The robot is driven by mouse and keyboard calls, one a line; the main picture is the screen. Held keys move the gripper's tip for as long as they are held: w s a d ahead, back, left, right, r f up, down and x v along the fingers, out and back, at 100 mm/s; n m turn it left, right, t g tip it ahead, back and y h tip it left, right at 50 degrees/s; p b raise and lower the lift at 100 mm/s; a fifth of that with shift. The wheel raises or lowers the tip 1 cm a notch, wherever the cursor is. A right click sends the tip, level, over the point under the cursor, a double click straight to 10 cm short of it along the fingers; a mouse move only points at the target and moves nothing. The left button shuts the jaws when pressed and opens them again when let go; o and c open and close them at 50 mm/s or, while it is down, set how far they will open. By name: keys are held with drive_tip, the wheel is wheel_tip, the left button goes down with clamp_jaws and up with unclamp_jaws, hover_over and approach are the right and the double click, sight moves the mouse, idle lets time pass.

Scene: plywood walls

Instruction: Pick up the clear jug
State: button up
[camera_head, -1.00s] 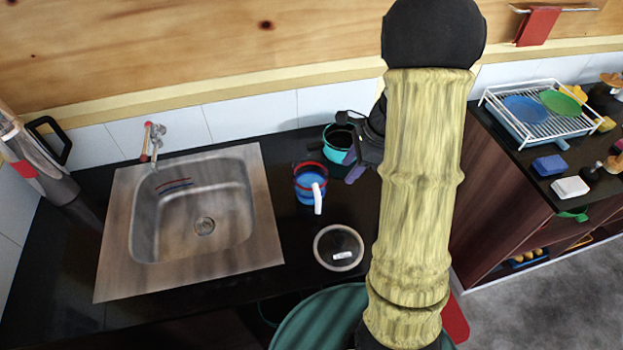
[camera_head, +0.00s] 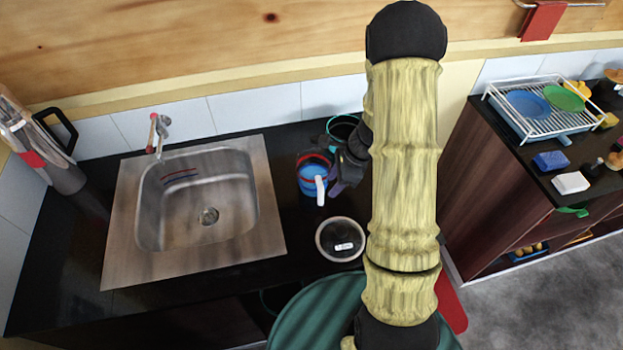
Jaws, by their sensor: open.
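A small jug-like vessel (camera_head: 312,176) with a red rim, blue body and white handle stands upright on the black counter, right of the sink. I cannot tell if its walls are clear. My gripper (camera_head: 334,170) is open, just right of this vessel and very close to it; I cannot tell if they touch. My arm partly hides the gripper. A tall, shiny greyish container (camera_head: 62,172) with a black handle and red patch stands at the far left; it too could be a jug.
A teal pot (camera_head: 341,127) stands behind my gripper, partly hidden. A dish rack (camera_head: 497,108) stands on the right counter.

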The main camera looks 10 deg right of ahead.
sight(323, 196)
drive_tip(key=shift+x, duration=1)
drive_tip(key=shift+s, duration=0.1)
drive_tip(key=shift+f, duration=0.1)
drive_tip(key=shift+a+p+x, duration=0.15)
drive_tip(key=shift+p+x, duration=0.3)
drive_tip(key=shift+x, duration=0.85)
drive_tip(key=shift+a+p+x, duration=0.15)
drive_tip(key=shift+p+x, duration=0.25)
drive_tip(key=shift+x, duration=0.95)
drive_tip(key=shift+d, duration=0.2)
drive_tip(key=shift+a, duration=0.1)
clamp_jaws()
